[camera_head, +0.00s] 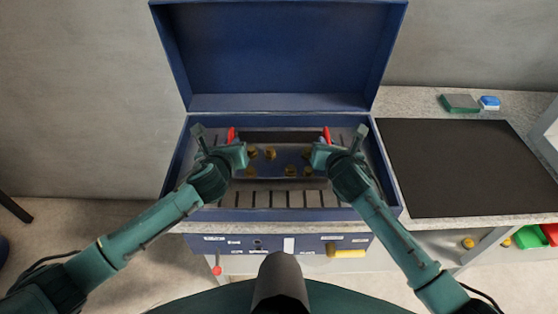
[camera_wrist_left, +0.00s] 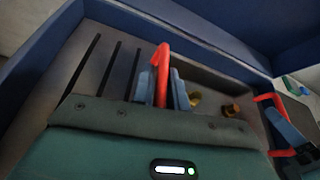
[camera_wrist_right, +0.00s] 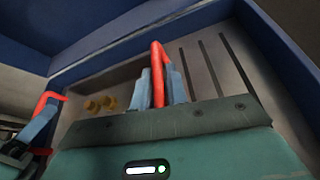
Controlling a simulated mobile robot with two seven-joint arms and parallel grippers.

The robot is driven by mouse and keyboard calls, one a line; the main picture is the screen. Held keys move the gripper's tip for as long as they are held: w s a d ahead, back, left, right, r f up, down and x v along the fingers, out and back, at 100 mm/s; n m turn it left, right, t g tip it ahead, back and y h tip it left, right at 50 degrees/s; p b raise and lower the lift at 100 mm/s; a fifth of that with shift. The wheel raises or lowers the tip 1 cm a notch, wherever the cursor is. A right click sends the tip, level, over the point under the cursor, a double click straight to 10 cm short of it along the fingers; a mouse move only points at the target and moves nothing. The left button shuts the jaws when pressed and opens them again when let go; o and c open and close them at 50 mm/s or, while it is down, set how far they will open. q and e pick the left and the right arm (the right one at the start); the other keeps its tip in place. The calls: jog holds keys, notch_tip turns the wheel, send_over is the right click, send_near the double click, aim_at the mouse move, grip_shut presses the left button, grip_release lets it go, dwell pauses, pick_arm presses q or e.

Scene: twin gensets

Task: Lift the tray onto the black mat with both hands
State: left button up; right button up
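The tray (camera_head: 271,169) sits inside an open blue case, with several small brass-coloured pieces in it and a red handle at each end. My left gripper (camera_head: 237,146) is at the left red handle (camera_wrist_left: 162,72), whose bar stands between its two blue fingers with no clear gap. My right gripper (camera_head: 321,146) is at the right red handle (camera_wrist_right: 157,72) in the same way. The black mat (camera_head: 455,165) lies flat and empty on the counter to the right. My grippers hide parts of the tray's ends.
The blue case (camera_head: 180,160) has raised walls around the tray and an open lid (camera_head: 280,55) behind. A green-grey block (camera_head: 460,104) and a blue block (camera_head: 490,102) lie behind the mat. Green and red bins (camera_head: 528,237) are below the counter at right.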

pick_arm(q)
grip_shut()
pick_arm(e)
grip_shut()
dwell(0.6)
